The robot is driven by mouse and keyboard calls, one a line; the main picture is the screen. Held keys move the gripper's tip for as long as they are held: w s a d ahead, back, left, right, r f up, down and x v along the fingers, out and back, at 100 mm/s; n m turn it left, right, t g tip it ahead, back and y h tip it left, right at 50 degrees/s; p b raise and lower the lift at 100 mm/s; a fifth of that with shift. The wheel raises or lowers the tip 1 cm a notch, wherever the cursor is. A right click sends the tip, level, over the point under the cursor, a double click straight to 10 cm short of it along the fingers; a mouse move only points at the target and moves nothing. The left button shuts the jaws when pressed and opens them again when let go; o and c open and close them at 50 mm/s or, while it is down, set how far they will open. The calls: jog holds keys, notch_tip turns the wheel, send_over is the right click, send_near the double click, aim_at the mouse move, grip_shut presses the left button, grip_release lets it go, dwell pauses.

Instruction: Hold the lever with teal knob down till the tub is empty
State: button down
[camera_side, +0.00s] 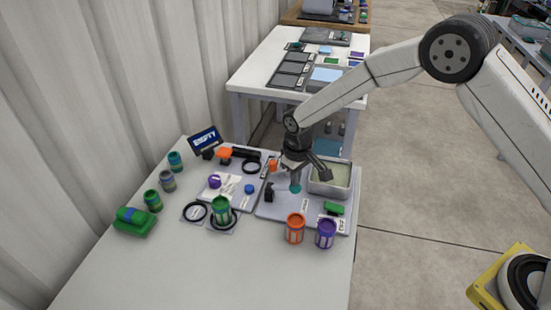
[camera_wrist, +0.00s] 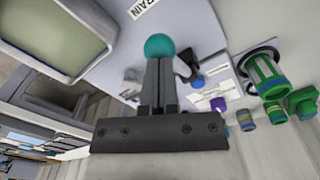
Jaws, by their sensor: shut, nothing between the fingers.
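The teal knob (camera_side: 295,189) is on the grey panel, left of the metal tub (camera_side: 351,186). My gripper (camera_side: 296,180) points down with its tips right at the top of the knob. In the wrist view, the shut fingers (camera_wrist: 159,62) end against or just over the teal knob (camera_wrist: 159,46); touching or a small gap, I cannot tell. Nothing is between the fingers. The lever under the knob is mostly hidden. The tub, also in the wrist view (camera_wrist: 112,38), shows a flat pale greenish surface inside; its level is unclear.
A dark sign (camera_side: 205,140) reading "EMPTY" stands at the back left. An orange canister (camera_side: 295,229) and a purple canister (camera_side: 326,234) stand at the panel's front edge. A green canister (camera_side: 221,210) stands on a ring to the left. The front of the table is clear.

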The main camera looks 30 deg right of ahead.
jog(key=shift+f, duration=1.8)
jog(key=shift+r, duration=0.1)
dwell(3.0)
jog(key=shift+r, duration=3)
